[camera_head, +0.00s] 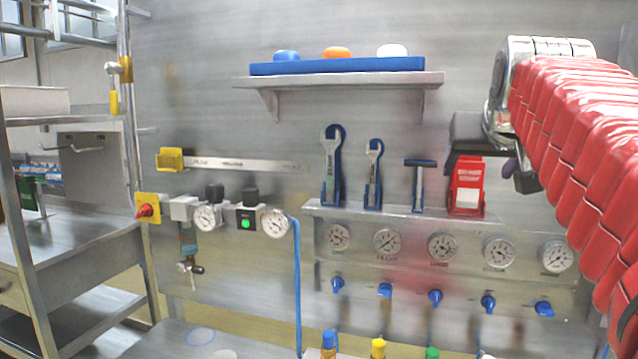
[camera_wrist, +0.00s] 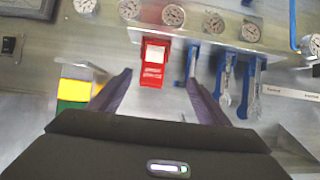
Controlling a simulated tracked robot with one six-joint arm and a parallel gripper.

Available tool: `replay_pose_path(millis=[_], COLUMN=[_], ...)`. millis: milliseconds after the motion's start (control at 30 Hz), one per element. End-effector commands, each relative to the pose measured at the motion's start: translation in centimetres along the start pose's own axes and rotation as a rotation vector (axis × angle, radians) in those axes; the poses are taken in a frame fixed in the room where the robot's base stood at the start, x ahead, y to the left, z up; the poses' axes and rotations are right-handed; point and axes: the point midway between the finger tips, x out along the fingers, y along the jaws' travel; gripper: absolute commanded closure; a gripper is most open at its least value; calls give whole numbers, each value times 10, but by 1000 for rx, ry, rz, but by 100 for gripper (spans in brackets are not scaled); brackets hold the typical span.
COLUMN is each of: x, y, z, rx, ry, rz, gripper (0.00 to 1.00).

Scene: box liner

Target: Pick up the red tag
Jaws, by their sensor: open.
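The red tag (camera_head: 467,187) stands upright on the narrow ledge, right of the blue-handled tools. It has a white label on its front. In the wrist view, which shows the scene upside down, the red tag (camera_wrist: 152,62) is ahead of my gripper (camera_wrist: 160,77), in the gap between the fingers and nearer the left one. The fingers are apart with nothing between them. In the head view my dark gripper is above and behind the tag's top. I cannot tell how far the fingertips are from the tag.
A blue T-shaped tool (camera_head: 420,185) stands just left of the tag; in the wrist view the tool (camera_wrist: 191,62) is close to the right fingertip. Two wrenches (camera_head: 332,165) (camera_head: 374,175) stand further left. Gauges (camera_head: 442,247) line the panel below. A shelf (camera_head: 340,80) is above.

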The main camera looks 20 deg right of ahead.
Motion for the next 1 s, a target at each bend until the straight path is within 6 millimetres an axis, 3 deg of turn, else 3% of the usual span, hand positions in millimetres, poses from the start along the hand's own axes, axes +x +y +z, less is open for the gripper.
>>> replay_pose_path(millis=[133, 533, 1000], x=[-2, 2, 68], y=[11, 10, 11], z=[-13, -13, -14], rx=[9, 8, 8], ry=[19, 18, 17], rz=[18, 17, 17], gripper=[30, 30, 30])
